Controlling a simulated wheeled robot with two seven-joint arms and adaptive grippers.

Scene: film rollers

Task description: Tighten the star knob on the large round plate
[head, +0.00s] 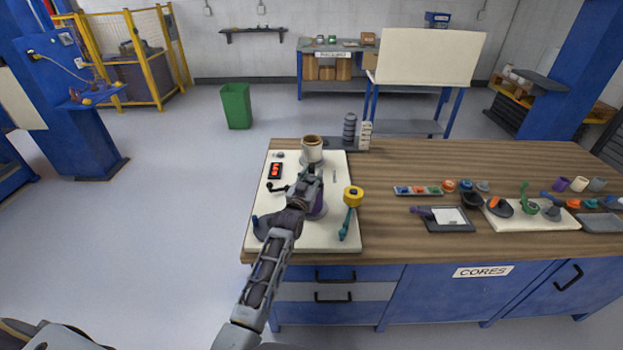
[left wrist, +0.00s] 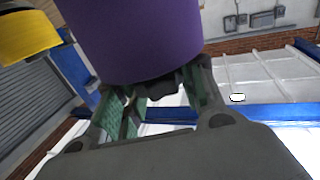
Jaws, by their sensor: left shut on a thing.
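My left gripper (head: 311,174) reaches over the white board on the table, just in front of a cream-and-brown roller (head: 312,150). In the left wrist view its green-padded fingers (left wrist: 160,100) are shut on a small dark knob-like piece (left wrist: 165,84). That piece sits against the end of a large purple cylinder (left wrist: 135,35); the fingers hide most of it, so its star shape cannot be made out. The purple cylinder (head: 318,210) is partly hidden behind my arm in the head view. I cannot make out the large round plate. My right gripper is not in view.
The white board (head: 335,240) also bears a red display (head: 275,171), a black crank (head: 277,187), a yellow roller (head: 353,193) and a teal handle (head: 346,225). Trays and small coloured parts stand to the right, with bare wood (head: 385,215) between.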

